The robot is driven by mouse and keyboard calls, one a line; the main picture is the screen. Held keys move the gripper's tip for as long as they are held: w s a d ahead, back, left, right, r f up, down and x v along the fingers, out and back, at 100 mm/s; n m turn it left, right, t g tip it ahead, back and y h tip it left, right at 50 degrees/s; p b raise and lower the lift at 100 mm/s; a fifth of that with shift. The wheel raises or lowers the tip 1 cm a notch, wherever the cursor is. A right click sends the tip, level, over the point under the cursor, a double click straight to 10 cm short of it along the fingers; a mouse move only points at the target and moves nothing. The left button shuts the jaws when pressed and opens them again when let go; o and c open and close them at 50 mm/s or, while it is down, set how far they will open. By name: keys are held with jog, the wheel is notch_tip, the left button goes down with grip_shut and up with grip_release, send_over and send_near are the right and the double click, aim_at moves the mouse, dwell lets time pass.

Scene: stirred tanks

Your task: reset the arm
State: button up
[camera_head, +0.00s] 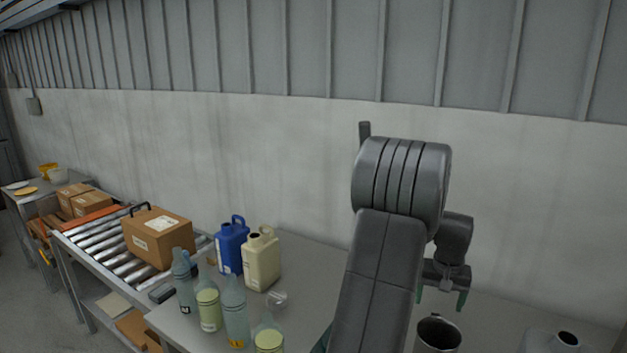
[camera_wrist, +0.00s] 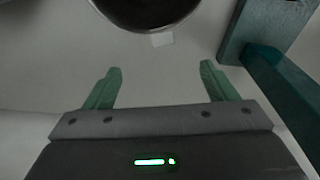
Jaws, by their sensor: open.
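My gripper (camera_head: 440,297) hangs at the end of my bent grey arm, on the right side of the head view, above the grey table. In the wrist view my gripper (camera_wrist: 158,85) shows two green fingers spread wide with nothing between them. A dark round vessel (camera_wrist: 150,8) is at the top of the wrist view, beyond the fingertips and apart from them. In the head view a dark metal mug-like container (camera_head: 437,334) stands just below and in front of my gripper. My arm hides part of the table.
On the table (camera_head: 318,262) stand a blue jug (camera_head: 231,247), a cream jug (camera_head: 262,260) and several bottles (camera_head: 235,312). A grey container (camera_head: 550,342) is at the lower right. A roller conveyor (camera_head: 100,247) with a cardboard box (camera_head: 158,238) is at left. A wall stands behind.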

notch_tip(320, 180, down, 7)
jog(key=shift+r+p, duration=0.2)
jog(key=shift+p, duration=0.15)
